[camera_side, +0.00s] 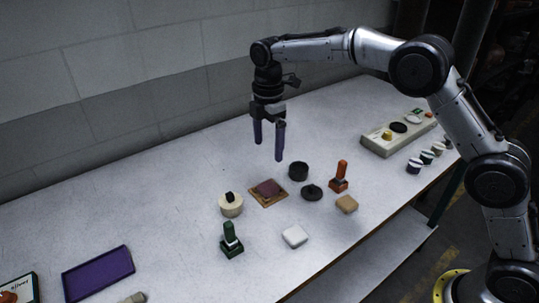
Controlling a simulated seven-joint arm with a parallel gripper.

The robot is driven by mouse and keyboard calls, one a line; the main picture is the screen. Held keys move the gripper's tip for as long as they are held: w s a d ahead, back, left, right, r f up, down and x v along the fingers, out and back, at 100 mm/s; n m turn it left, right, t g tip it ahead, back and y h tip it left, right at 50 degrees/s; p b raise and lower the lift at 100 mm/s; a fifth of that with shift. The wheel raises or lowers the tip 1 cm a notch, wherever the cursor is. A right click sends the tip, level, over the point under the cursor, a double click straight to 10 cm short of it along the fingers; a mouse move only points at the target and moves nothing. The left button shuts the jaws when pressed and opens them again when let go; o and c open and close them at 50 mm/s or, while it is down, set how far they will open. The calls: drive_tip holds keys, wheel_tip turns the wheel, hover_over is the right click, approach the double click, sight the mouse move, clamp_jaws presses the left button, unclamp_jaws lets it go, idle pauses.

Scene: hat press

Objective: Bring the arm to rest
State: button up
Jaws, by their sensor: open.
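My gripper (268,141) hangs above the white table, its two purple fingers apart and pointing down, with nothing between them. Below it a wooden frame with a dark red block (268,188) lies on the table. A clear gap shows between the fingertips and the objects beneath. My arm reaches in from the right and bends down at the wrist.
Around the block stand a cream round tin (231,208), black cup (298,171), dark green disc (311,192), orange stamp (340,178), green stamp (231,242), tan block (347,204) and white block (295,236). A purple tray (98,273) lies left; a beige panel (385,148) lies right.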

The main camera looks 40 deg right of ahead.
drive_tip(key=s+d+r+m+t, duration=0.1)
drive_tip(key=s+d+r+t, duration=0.2)
drive_tip(key=r, duration=0.5)
drive_tip(key=s+d+r+m, duration=0.1)
drive_tip(key=s+d+r, duration=0.2)
drive_tip(key=s+r, duration=0.4)
drive_tip(key=s+d+r+m+t, duration=0.1)
drive_tip(key=s+d+r+m, duration=0.1)
drive_tip(key=s, duration=0.4)
drive_tip(key=s+d+r+m+t, duration=0.1)
drive_tip(key=s+d+r+m, duration=0.15)
drive_tip(key=s, duration=0.35)
drive_tip(key=s+d+f+m, duration=0.1)
drive_tip(key=s+f+m, duration=1)
drive_tip(key=s, duration=0.3)
drive_tip(key=shift+s+d+f+t, duration=0.25)
drive_tip(key=shift+s+f+t, duration=0.05)
drive_tip(key=shift+f, duration=0.15)
